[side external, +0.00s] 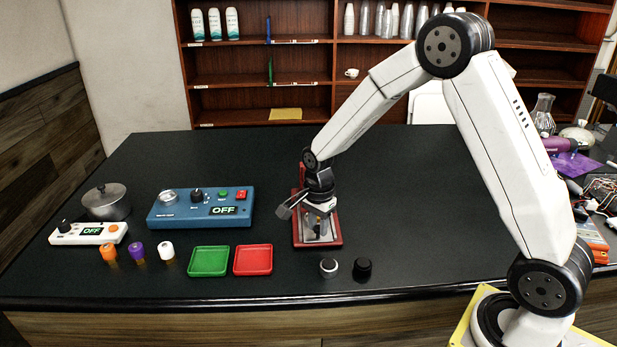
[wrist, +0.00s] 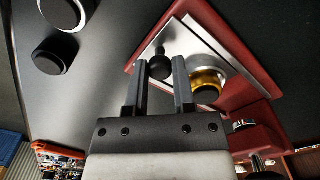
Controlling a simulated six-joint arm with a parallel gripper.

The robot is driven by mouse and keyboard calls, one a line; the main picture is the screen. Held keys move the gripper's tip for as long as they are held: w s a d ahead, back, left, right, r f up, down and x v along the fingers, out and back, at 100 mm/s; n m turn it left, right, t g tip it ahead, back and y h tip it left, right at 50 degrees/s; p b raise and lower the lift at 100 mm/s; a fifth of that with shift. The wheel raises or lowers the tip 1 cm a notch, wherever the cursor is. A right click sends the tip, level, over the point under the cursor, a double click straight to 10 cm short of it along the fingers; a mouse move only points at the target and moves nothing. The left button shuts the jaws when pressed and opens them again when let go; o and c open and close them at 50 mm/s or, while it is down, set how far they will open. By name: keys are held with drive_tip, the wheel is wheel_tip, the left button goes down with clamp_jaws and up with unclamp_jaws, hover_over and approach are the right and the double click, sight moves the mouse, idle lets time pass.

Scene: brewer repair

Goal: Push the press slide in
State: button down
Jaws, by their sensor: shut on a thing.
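The press has a red base (side external: 319,244), and in the wrist view its red body (wrist: 218,32) fills the upper right. A silver slide plate (wrist: 188,40) lies on it with a small black knob (wrist: 160,66) standing up from it. My gripper (wrist: 161,68) has its two fingers on either side of this knob, shut on it. A round silver part with a brass ring (wrist: 206,82) and dark centre sits just right of the fingers. In the side view my gripper (side external: 318,211) is low over the press and hides part of the slide.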

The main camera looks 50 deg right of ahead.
drive_tip(key=shift+w+d, duration=1.65)
drive_tip(key=shift+w, duration=0.05)
drive_tip(key=shift+c, duration=2.2)
unclamp_jaws()
drive_tip(key=shift+s, duration=0.1)
wheel_tip(320, 180, up, 8)
drive_tip(key=shift+f, duration=0.1)
